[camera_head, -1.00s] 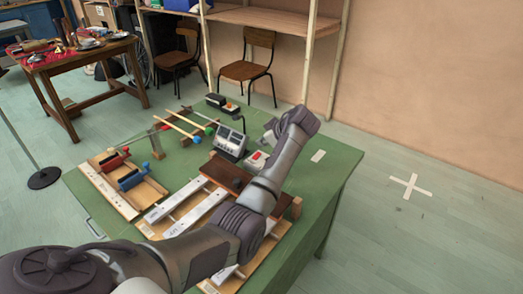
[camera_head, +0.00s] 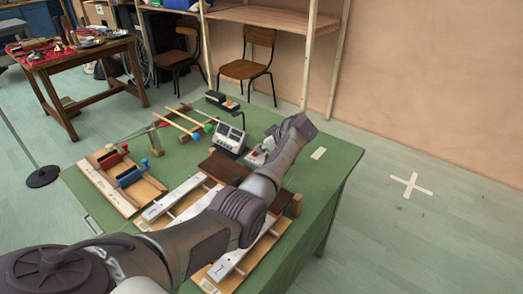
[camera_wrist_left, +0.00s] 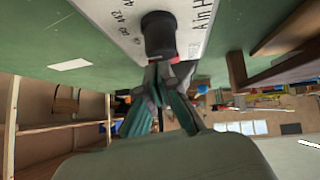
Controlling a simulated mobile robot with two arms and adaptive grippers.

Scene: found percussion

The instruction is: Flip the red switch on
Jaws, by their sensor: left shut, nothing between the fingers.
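The red switch shows as a small red spot on a pale box (camera_head: 254,157) on the green table, in the head view. In the left wrist view the white box (camera_wrist_left: 115,18) carries printed lettering, and a black cylindrical part (camera_wrist_left: 158,36) stands out from it with a red piece (camera_wrist_left: 160,59) at its end. My left gripper (camera_head: 268,145) is at the box, partly hidden by its own wrist. In the wrist view its fingertips (camera_wrist_left: 158,72) are together, empty, right by the red piece; I cannot tell if they touch. My right gripper is not in view.
A grey metered device (camera_head: 230,138) stands left of the box. A brown wooden block (camera_head: 224,167) and metal bars (camera_head: 172,198) lie in front. The table's right side is mostly clear.

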